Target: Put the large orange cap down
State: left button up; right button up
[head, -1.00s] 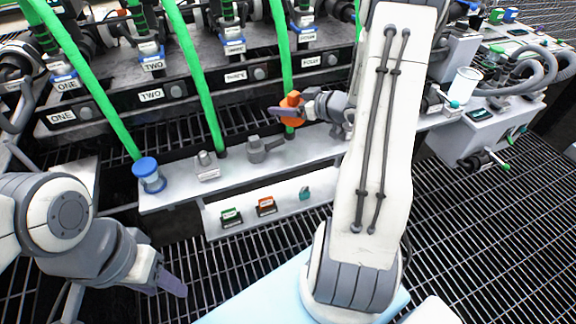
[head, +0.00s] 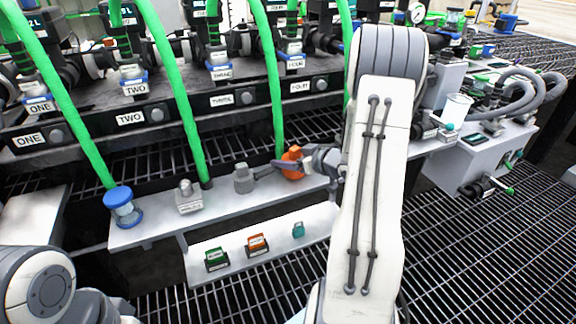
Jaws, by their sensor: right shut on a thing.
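The large orange cap (head: 291,165) is in the jaws of my right gripper (head: 284,164), in the middle of the head view. The gripper reaches in from the right and is shut on the cap. The cap is low over or at the light grey shelf (head: 330,184); I cannot tell whether it touches. A grey fitting (head: 243,180) stands just left of the cap. The jaws hide part of the cap. My left arm is in the bottom left corner, and its fingertips are out of frame.
A blue-capped clear cup (head: 122,207) and a grey block fitting (head: 187,197) stand on the shelf's left part. Green hoses (head: 180,100) hang down to the shelf. A lower panel carries a green switch (head: 216,259) and an orange switch (head: 257,245). A white cup (head: 455,110) is at right.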

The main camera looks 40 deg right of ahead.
jog(key=shift+f, duration=0.15)
jog(key=shift+f, duration=0.1)
jog(key=o, duration=1.3)
jog(key=shift+c, duration=0.2)
jog(key=shift+s+r, duration=0.1)
jog(key=shift+r, duration=0.1)
jog(key=p+v, duration=0.5)
jog(key=v, duration=0.5)
jog(key=shift+s+d+r, duration=0.1)
jog(key=shift+s+r, duration=0.05)
jog(key=shift+s, duration=0.15)
jog(key=shift+s+r+p, duration=0.1)
jog(key=shift+s+p, duration=0.2)
jog(key=shift+s, duration=0.25)
